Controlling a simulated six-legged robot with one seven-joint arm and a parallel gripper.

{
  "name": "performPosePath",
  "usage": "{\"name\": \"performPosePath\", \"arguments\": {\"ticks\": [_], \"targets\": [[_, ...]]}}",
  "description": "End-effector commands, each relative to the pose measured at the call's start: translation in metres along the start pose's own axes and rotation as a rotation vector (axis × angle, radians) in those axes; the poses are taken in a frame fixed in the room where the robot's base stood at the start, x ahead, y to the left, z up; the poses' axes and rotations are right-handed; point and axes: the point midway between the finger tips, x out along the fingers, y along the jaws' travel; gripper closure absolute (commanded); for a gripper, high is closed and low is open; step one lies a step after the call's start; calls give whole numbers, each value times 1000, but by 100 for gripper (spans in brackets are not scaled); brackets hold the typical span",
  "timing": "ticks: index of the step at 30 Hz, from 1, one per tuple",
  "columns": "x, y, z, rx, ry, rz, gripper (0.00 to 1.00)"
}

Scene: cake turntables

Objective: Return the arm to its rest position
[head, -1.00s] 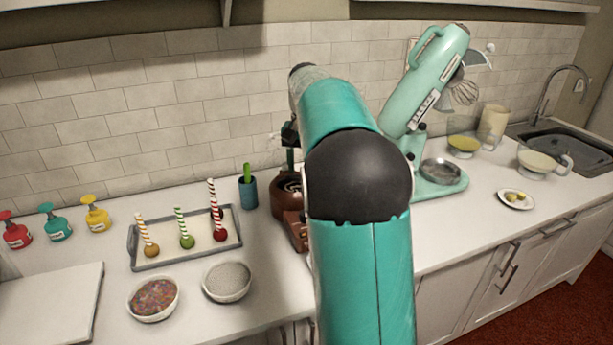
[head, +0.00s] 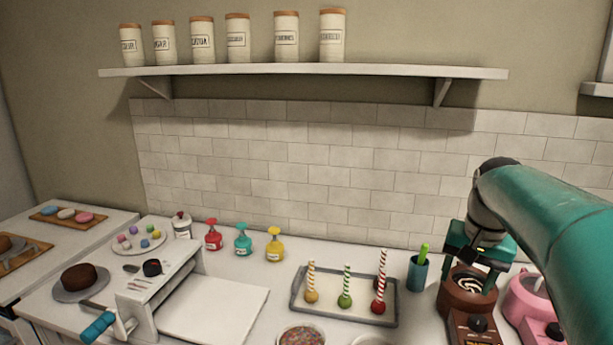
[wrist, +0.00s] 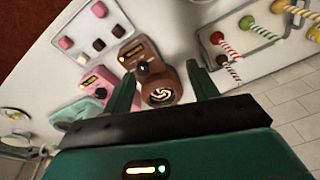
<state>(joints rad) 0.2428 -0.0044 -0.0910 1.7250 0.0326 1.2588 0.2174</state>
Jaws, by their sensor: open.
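My arm reaches in from the right of the head view, teal with dark joints. My gripper (head: 480,250) hangs above the brown machine (head: 468,293), which has a swirl in its bowl. In the wrist view my two fingers (wrist: 163,84) are spread apart with nothing between them. Beyond them lie the brown machine (wrist: 160,88) and a pink machine (wrist: 98,82). The gap between the fingertips and the brown machine is hard to judge.
Coloured bottles (head: 243,241) stand near the tiled wall. A shelf (head: 300,71) holds several canisters. A chocolate cake (head: 80,277) sits far left.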

Motion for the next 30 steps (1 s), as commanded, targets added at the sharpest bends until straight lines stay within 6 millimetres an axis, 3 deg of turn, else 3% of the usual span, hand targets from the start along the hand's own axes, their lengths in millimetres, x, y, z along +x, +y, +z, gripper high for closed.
{"name": "performPosePath", "arguments": {"ticks": [1, 8, 18, 23, 30], "targets": [[-6, -7, 20, -42, 23, -13, 41], [-10, -26, 102, -223, 122, -58, 41], [17, -30, 213, -477, 269, -104, 41], [29, -28, 236, -539, 308, -113, 41], [32, -27, 240, -550, 314, -113, 41]]}}
